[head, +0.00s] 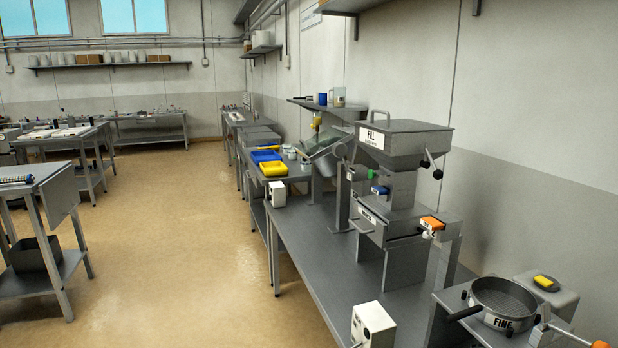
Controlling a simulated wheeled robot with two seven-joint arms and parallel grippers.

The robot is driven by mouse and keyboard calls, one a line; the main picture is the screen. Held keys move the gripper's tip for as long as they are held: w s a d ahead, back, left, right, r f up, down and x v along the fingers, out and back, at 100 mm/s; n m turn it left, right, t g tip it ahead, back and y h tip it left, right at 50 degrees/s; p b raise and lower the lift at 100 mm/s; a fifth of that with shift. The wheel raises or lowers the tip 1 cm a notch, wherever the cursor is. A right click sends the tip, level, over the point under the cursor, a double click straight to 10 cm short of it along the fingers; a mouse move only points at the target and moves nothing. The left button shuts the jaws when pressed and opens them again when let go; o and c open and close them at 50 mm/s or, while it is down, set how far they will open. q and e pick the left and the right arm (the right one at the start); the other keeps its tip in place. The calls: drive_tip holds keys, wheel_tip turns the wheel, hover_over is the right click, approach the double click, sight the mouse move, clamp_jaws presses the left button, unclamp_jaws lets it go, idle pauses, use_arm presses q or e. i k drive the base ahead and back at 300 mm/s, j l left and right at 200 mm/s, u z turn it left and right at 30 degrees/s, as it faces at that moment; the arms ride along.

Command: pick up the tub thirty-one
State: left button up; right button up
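No label reading thirty-one can be made out. Small pale tubs stand on the bench at the middle of the head view, right of the yellow tray (273,169): one tub (292,154) is farther back and another tub (305,165) is nearer. They are too small to read. Neither of my grippers shows in the head view.
A grey machine marked FILL (405,137) stands on the long bench (310,235) along the right wall. A round sieve marked FINE (504,298) is at the lower right. A blue tray (266,156) lies behind the yellow one. The floor (180,220) left of the benches is clear.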

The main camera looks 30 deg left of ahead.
sight(285, 145)
drive_tip(key=u, duration=1.05)
drive_tip(key=i+j+u, duration=0.35)
drive_tip(key=i, duration=0.45)
drive_tip(key=i+u, duration=0.35)
drive_tip(key=i, duration=4.2)
drive_tip(key=i+j+z, duration=0.1)
drive_tip(key=i+z, duration=0.35)
drive_tip(key=i, duration=0.15)
drive_tip(key=i+j+z, duration=0.3)
drive_tip(key=i+z, duration=0.15)
drive_tip(key=i, duration=0.15)
drive_tip(key=i+j+z, duration=0.45)
drive_tip(key=i+j, duration=0.1)
